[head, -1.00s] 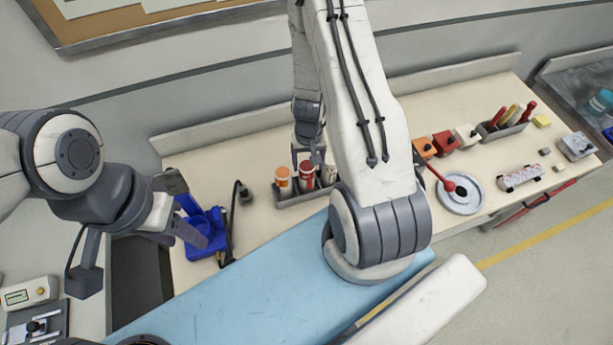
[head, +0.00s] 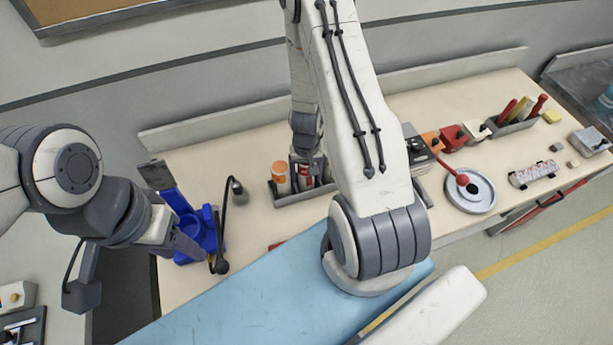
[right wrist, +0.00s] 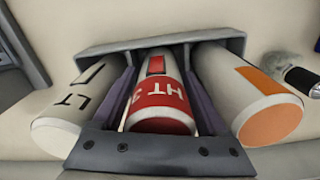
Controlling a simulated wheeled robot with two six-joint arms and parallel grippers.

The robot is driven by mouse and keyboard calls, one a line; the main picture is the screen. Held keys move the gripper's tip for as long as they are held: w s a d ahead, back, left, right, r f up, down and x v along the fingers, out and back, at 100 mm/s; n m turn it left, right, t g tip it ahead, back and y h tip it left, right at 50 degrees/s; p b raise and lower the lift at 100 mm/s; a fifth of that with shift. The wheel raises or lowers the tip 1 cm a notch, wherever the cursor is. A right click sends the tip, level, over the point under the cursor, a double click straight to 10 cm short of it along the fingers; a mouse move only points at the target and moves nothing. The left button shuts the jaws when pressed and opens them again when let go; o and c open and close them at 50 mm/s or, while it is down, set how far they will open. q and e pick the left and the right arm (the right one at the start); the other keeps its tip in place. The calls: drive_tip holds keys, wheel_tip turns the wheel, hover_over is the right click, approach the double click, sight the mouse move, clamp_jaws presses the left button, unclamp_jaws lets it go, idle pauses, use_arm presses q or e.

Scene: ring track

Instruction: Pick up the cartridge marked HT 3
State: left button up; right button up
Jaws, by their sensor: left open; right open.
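That gripper is open, with one finger along each side of the HT 3 cartridge in the right wrist view. A white LT cartridge (right wrist: 75,110) is on its left and an orange-ended cartridge (right wrist: 262,105) on its right.
The blue stand (head: 203,235) and a black cable-like item (head: 222,235) are left of the rack.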

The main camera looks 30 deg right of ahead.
drive_tip(key=shift+r, duration=0.1)
drive_tip(key=shift+c, duration=0.3)
clamp_jaws()
drive_tip(key=shift+r, duration=0.1)
